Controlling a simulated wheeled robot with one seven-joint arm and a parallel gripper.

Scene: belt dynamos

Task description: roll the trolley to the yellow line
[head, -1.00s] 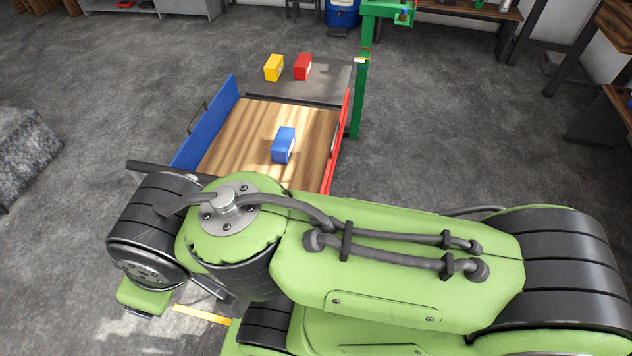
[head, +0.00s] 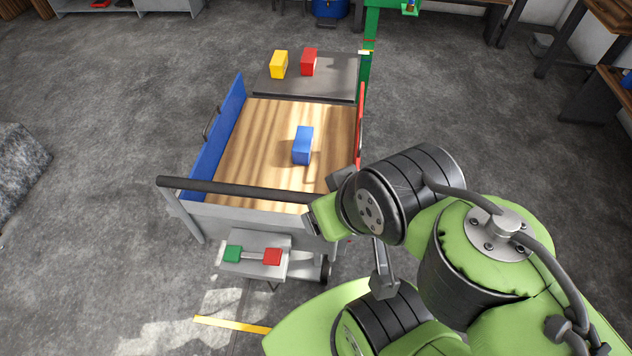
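The trolley has a wooden deck (head: 265,125), a blue left side panel (head: 217,140), a red right side panel (head: 360,125) and a grey near end with a dark handle bar (head: 235,190). A blue block (head: 303,146) stands on the deck. The yellow line (head: 232,324) lies on the floor on the near side of the trolley, with a strip of floor between them. My gripper (head: 312,222) is at the right end of the handle bar, mostly hidden by my wrist. I cannot tell whether it touches the bar or is open.
A low grey plate with a green block (head: 233,254) and a red block (head: 272,257) joined by a rod sits at the trolley's near end. A dark plate (head: 335,85) with a yellow and a red block lies beyond the deck. A green post (head: 366,75) stands behind.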

